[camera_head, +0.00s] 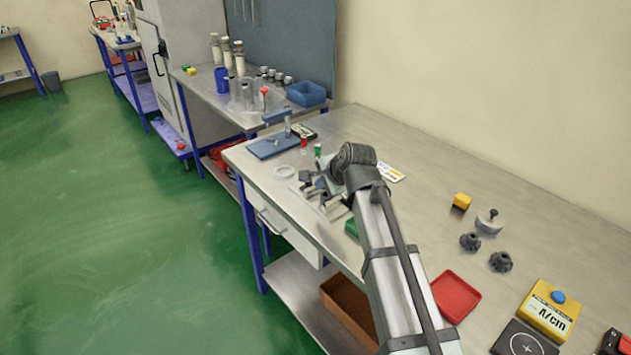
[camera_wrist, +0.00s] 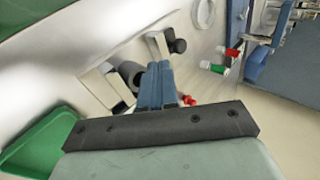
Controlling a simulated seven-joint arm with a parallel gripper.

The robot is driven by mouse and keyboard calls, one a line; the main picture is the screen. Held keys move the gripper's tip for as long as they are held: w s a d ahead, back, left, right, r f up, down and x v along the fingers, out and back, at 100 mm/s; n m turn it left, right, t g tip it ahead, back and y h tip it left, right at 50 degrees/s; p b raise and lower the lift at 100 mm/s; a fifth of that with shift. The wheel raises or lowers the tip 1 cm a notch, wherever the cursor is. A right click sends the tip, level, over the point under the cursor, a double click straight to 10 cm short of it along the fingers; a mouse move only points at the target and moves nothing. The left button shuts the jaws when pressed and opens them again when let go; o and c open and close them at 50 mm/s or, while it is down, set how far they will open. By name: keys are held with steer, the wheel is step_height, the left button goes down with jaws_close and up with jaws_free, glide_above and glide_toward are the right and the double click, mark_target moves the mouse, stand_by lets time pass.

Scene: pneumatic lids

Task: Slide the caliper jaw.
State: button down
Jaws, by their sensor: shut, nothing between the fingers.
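The caliper (camera_wrist: 108,88) lies flat on the bench under my gripper. In the wrist view it shows as pale metal blocks with dark round parts, one block left of my fingers and another pale block (camera_wrist: 157,44) with a dark knob just beyond the fingertips. My gripper (camera_wrist: 157,68) is shut and empty, its blue-grey fingers together between these parts; I cannot tell whether they touch. In the head view my gripper (camera_head: 318,190) is low over the bench's left part, and my arm hides much of the caliper.
A green tray (camera_wrist: 38,145) is close on the left in the wrist view. A white ring (camera_head: 284,171), a red-capped vial (camera_head: 304,144), a green-capped vial (camera_head: 318,150) and a blue press (camera_head: 272,147) stand beyond. A red tray (camera_head: 455,296) lies nearer.

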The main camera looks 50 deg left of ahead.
steer(key=v, duration=0.8)
steer(key=shift+d+r, duration=0.15)
steer(key=shift+d, duration=0.05)
